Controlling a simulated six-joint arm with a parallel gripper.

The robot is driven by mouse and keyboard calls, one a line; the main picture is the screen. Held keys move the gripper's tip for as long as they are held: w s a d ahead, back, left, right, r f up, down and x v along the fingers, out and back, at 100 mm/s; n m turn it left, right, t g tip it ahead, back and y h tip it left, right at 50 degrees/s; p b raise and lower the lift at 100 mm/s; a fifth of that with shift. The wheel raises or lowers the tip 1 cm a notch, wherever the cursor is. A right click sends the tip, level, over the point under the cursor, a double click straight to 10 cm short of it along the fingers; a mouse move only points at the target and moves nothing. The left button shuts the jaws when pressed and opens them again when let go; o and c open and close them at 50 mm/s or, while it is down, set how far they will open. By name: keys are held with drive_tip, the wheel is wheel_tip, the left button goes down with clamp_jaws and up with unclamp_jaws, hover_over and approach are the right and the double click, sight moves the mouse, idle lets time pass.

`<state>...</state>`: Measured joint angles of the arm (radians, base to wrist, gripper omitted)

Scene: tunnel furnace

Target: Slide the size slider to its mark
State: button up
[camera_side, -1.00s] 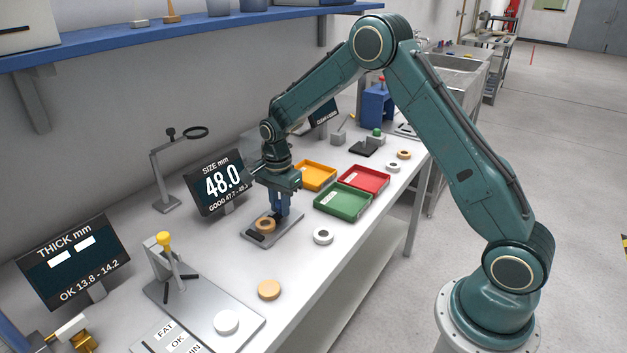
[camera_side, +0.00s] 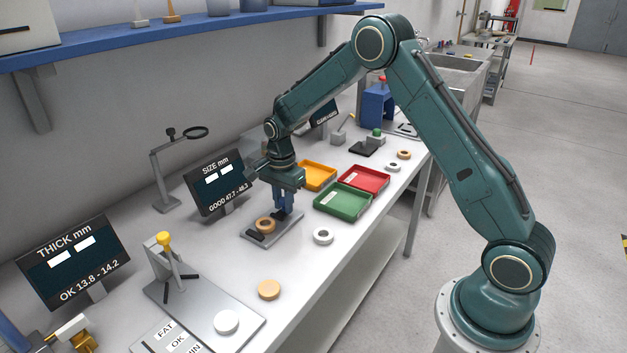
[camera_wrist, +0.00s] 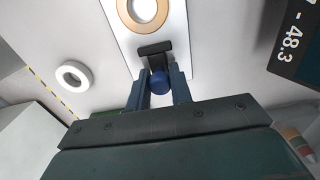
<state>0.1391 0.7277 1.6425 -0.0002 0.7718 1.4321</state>
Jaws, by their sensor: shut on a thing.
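The size gauge is a flat grey plate (camera_side: 284,236) on the bench, with a tan ring (camera_side: 265,225) lying on it. In the wrist view the ring (camera_wrist: 143,27) lies at the top edge on the pale plate (camera_wrist: 181,45). The slider has a dark jaw (camera_wrist: 154,48) and a round blue knob (camera_wrist: 158,82). The jaw is apart from the ring, with a small gap. My gripper (camera_side: 283,212) is shut on the knob, one finger on each side. The size display (camera_side: 219,181) shows two blank dashes. I cannot make out the slider's mark.
Yellow (camera_side: 318,175), red (camera_side: 364,179) and green (camera_side: 342,202) trays stand right of the gauge.

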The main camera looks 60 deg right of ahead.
drive_tip(key=shift+d, duration=1.05)
drive_tip(key=o, duration=1.6)
drive_tip(key=shift+o, duration=0.2)
drive_tip(key=shift+r, duration=0.15)
wheel_tip(320, 180, up, 7)
